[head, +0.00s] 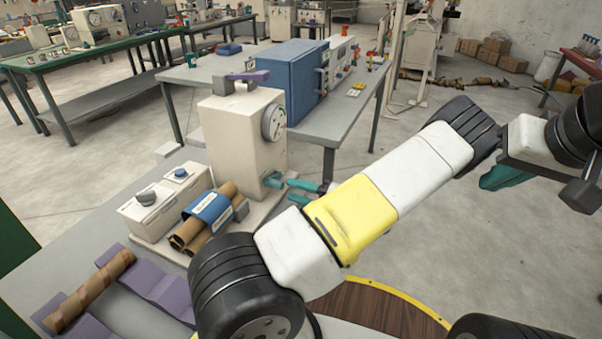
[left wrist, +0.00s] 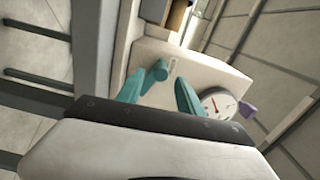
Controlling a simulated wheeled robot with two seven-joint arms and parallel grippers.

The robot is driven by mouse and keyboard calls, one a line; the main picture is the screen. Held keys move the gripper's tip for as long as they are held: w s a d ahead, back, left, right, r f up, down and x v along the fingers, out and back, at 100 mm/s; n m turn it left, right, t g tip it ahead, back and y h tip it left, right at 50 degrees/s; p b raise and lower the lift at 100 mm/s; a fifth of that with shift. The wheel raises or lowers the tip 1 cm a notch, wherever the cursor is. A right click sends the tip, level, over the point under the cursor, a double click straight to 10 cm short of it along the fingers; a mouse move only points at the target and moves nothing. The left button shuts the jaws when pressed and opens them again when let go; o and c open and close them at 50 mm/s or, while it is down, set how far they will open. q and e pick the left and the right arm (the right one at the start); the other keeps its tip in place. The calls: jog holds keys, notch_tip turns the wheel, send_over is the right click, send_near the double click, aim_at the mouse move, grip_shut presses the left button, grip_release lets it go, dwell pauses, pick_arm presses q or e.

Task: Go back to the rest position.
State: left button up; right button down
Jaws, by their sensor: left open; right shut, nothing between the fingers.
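The winder (head: 235,135) is a cream upright machine with a round dial (head: 274,122), a purple lever on top and a teal knob (head: 272,180) low on its front. In the left wrist view its teal knob (left wrist: 160,70), dial (left wrist: 217,104) and cream body show close by. My left gripper (head: 303,192) is open, its teal fingers near the knob; whether they touch it I cannot tell. My own arm hides its hand. In the left wrist view both fingers of the left gripper (left wrist: 158,92) show. My right gripper (head: 500,177) is shut and empty at the right.
A blue clamp (head: 208,210) on brown tubes and a small control box (head: 150,212) stand beside the winder. A brown tube (head: 95,290) lies on purple cradles at front left. A table with a blue cabinet (head: 290,80) stands behind. Open floor lies to the right.

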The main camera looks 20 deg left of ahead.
pick_arm(q)
jog(key=shift+s+d, duration=0.1)
jog(key=shift+d, duration=0.8)
jog(key=s+d+r+t+h, duration=0.1)
jog(key=s+d+r+h, duration=0.2)
jog(key=s+r+h, duration=0.3)
jog(key=s+d+r+t+h, duration=0.2)
jog(key=s+r+h, duration=0.4)
jog(key=r, duration=0.7)
jog(key=s+d+r+t+h, duration=0.1)
jog(key=s+d+r+h, duration=0.3)
jog(key=s+r+h, duration=0.2)
notch_tip(320, 180, up, 4)
jog(key=shift+f+t+h, duration=0.25)
jog(key=shift+t+h, duration=0.05)
jog(key=shift+h, duration=0.8)
